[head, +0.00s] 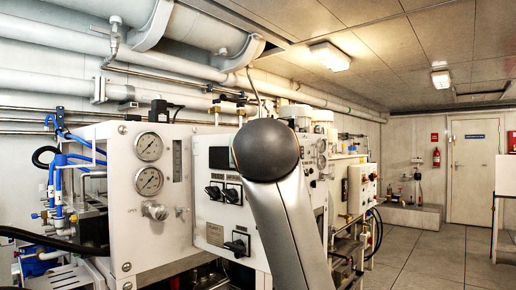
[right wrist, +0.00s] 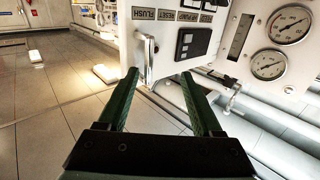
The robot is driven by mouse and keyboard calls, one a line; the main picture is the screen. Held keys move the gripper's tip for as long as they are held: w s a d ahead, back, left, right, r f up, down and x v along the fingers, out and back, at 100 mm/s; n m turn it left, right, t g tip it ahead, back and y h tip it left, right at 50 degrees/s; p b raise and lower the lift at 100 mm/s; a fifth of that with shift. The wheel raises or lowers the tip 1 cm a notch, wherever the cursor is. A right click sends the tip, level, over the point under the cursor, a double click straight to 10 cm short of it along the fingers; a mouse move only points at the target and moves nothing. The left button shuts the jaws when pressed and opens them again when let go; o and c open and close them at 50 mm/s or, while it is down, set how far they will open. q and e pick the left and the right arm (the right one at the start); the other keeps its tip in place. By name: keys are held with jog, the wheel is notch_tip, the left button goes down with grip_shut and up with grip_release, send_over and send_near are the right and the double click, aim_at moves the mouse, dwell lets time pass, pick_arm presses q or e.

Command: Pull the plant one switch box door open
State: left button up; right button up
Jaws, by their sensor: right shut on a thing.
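The plant one switch box door (head: 215,213) is a white panel with black rotary switches and a dark window, left of centre in the head view. In the right wrist view its labelled face (right wrist: 170,14) shows beyond my fingers, with a silver handle (right wrist: 147,60). My right gripper (right wrist: 160,73) has two green fingers, shut on the handle, which shows near the left fingertip. In the head view a grey link of my arm covers the door's right side and hides the gripper. I cannot tell how far the door stands open. My left gripper is out of view.
A white panel with two round gauges (head: 149,163) stands left of the door, with blue hoses (head: 60,165) beside it. Another unit with a red button (head: 366,179) stands farther right. Clear tiled floor (head: 430,258) lies to the right.

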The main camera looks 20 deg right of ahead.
jog(key=s+a+b, duration=0.1)
jog(key=s+a, duration=0.1)
jog(key=s, duration=1)
jog(key=shift+s+a+b, duration=0.15)
jog(key=shift+a+b, duration=0.05)
jog(key=shift+b, duration=0.1)
